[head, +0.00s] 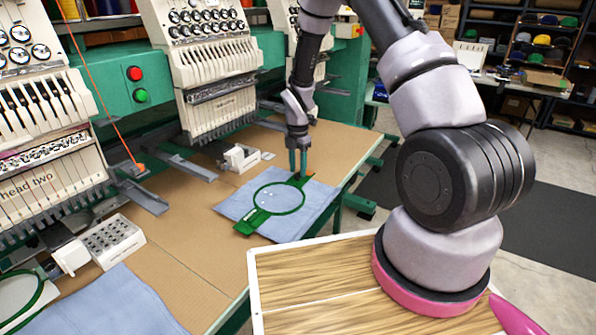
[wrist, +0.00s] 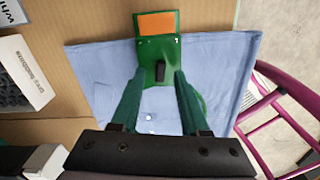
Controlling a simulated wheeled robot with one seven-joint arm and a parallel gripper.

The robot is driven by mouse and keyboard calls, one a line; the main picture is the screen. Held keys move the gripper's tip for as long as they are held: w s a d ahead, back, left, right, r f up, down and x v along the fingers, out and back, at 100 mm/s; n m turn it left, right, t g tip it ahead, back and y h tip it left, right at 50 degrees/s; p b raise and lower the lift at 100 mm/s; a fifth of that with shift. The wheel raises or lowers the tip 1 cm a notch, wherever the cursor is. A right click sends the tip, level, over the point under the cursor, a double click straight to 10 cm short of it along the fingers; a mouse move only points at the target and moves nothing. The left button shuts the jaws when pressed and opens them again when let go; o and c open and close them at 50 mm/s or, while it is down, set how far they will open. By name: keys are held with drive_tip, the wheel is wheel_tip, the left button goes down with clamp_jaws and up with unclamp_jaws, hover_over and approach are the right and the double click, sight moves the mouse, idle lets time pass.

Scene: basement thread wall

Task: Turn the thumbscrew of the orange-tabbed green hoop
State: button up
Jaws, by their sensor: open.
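The green hoop (head: 279,198) lies on a blue cloth (head: 318,206) on the tan worktop. Its orange tab (wrist: 156,23) sits at one end of the green bracket (wrist: 158,48) in the wrist view. The small dark thumbscrew (wrist: 160,71) stands on the bracket. My gripper (wrist: 159,77) is open, with one teal finger on each side of the thumbscrew in the wrist picture. I see a gap on both sides, and no contact. In the head view my gripper (head: 298,172) points down over the tab end, and the thumbscrew is not distinguishable there.
Embroidery machine heads (head: 205,55) stand behind the worktop. A white bobbin tray (head: 112,242) and a small white holder (head: 241,157) sit left of the cloth. Another green hoop (head: 22,318) lies at lower left. A magenta frame (wrist: 283,125) stands beyond the worktop's edge.

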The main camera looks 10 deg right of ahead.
drive_tip(key=shift+f, duration=0.7)
clamp_jaws()
